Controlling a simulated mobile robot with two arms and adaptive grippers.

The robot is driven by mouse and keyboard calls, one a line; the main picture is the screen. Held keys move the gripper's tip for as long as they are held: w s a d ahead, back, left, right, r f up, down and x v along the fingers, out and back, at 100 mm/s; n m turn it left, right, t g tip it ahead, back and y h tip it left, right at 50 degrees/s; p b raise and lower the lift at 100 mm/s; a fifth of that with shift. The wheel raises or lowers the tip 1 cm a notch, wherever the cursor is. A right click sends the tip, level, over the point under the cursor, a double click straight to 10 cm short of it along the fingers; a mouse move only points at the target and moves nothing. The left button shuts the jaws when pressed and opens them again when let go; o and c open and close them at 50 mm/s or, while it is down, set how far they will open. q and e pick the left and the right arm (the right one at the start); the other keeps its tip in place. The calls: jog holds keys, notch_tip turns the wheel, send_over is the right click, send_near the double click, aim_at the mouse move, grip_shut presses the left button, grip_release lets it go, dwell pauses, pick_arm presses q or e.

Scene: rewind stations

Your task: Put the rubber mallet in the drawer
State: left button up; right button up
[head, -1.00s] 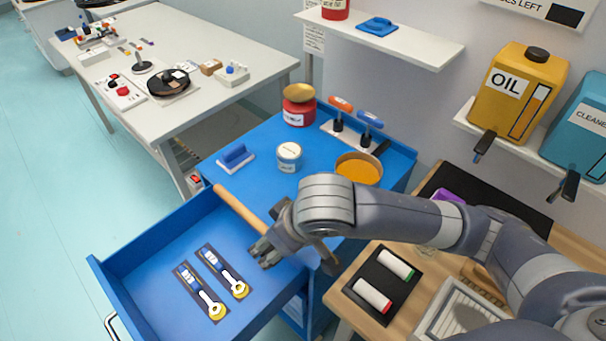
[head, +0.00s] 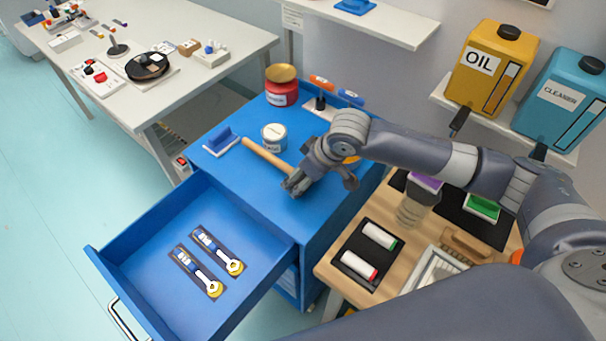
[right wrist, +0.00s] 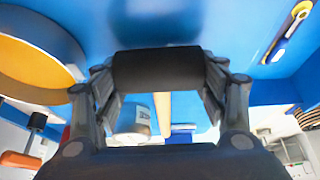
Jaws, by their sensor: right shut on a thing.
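The rubber mallet has a pale wooden handle (head: 268,157) and a black head (right wrist: 158,70). My right gripper (head: 297,184) is shut on the head, which spans between its fingers in the right wrist view. In the head view the fingers mostly hide the head, and the handle points up-left above the blue cart top (head: 222,172). The exact height is hard to tell. The blue drawer (head: 255,228) is pulled open at lower left of the gripper. Two yellow-and-white tools (head: 218,252) lie in it on dark outlines. My left gripper is not in view.
On the cart stand a white-lidded tin (head: 274,137), a red can (head: 282,88), a blue-handled block (head: 222,141) and orange and blue handled tools (head: 322,92). A wooden table (head: 335,250) with rollers (head: 368,250) is at right. The drawer has bare floor around its tools.

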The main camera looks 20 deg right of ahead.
jog(key=shift+f, duration=0.5)
jog(key=o, duration=1.3)
jog(key=shift+f, duration=0.15)
jog(key=shift+c, duration=0.2)
